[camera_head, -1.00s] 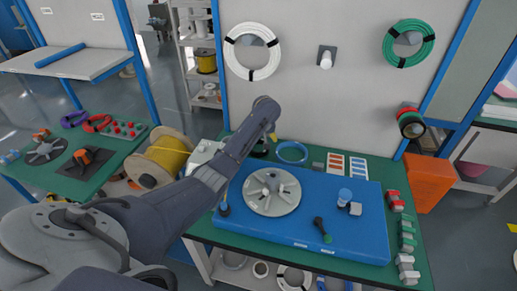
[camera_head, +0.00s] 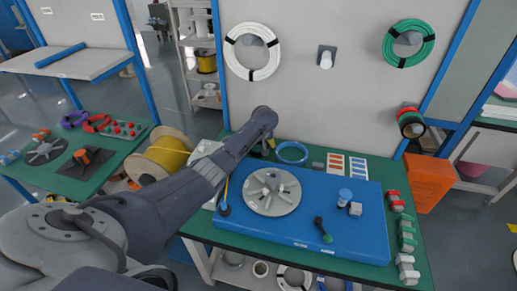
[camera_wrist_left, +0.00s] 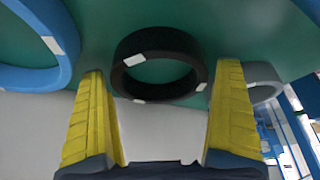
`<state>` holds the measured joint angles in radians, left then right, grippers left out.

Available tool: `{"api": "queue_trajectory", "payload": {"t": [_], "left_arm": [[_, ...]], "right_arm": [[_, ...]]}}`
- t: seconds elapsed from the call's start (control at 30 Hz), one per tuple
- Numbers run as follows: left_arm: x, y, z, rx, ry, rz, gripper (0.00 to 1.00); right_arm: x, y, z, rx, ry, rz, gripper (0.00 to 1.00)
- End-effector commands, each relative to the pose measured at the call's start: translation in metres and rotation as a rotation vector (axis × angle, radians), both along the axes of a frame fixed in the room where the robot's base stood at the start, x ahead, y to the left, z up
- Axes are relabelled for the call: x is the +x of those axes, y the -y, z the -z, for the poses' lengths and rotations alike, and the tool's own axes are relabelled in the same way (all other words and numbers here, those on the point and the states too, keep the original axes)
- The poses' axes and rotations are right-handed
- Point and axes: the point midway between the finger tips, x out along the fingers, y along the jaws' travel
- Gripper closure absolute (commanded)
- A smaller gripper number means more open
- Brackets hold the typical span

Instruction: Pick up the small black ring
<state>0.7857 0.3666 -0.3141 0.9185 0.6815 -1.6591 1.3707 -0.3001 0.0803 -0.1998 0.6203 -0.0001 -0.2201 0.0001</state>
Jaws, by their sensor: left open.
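The small black ring (camera_wrist_left: 187,52) lies on the green tabletop in the left wrist view, with small white tags on it. My left gripper (camera_wrist_left: 160,68) is open, with one yellow finger on each side of the ring and a gap to it on both sides. No contact with the ring shows. In the head view my left gripper (camera_head: 264,146) is down at the back left of the green table, mostly hidden behind its own wrist. The ring is hard to make out there. My right gripper is out of view.
A blue ring (camera_wrist_left: 66,52) lies left of the black ring in the wrist view, and a grey ring (camera_wrist_left: 262,72) lies close on the right. In the head view, a blue board (camera_head: 300,232) with a grey disc (camera_head: 272,205) fills the table's middle.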

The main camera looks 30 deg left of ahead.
Motion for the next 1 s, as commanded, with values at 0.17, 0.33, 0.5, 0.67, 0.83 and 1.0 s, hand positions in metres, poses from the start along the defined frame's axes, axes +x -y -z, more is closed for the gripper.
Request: {"api": "queue_trajectory", "payload": {"t": [0.17, 0.33, 0.5, 0.67, 0.83, 1.0], "left_arm": [[0.000, 0.000, 0.000, 0.000, 0.000, 0.000, 0.14], [0.000, 0.000, 0.000, 0.000, 0.000, 0.000, 0.34], [0.000, 0.000, 0.000, 0.000, 0.000, 0.000, 0.43], [0.000, 0.000, -0.002, 0.000, 0.000, 0.000, 0.43], [0.001, 0.001, -0.018, -0.001, 0.003, 0.000, 0.43], [0.001, 0.001, -0.047, -0.001, 0.004, 0.001, 0.43]], "right_arm": [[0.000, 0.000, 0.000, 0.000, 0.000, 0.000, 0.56], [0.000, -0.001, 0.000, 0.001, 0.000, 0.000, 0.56], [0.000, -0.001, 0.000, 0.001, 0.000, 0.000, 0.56], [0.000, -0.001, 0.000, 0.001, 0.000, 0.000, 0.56], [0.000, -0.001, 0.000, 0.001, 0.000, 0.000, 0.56], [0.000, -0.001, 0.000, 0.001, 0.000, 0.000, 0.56]]}}
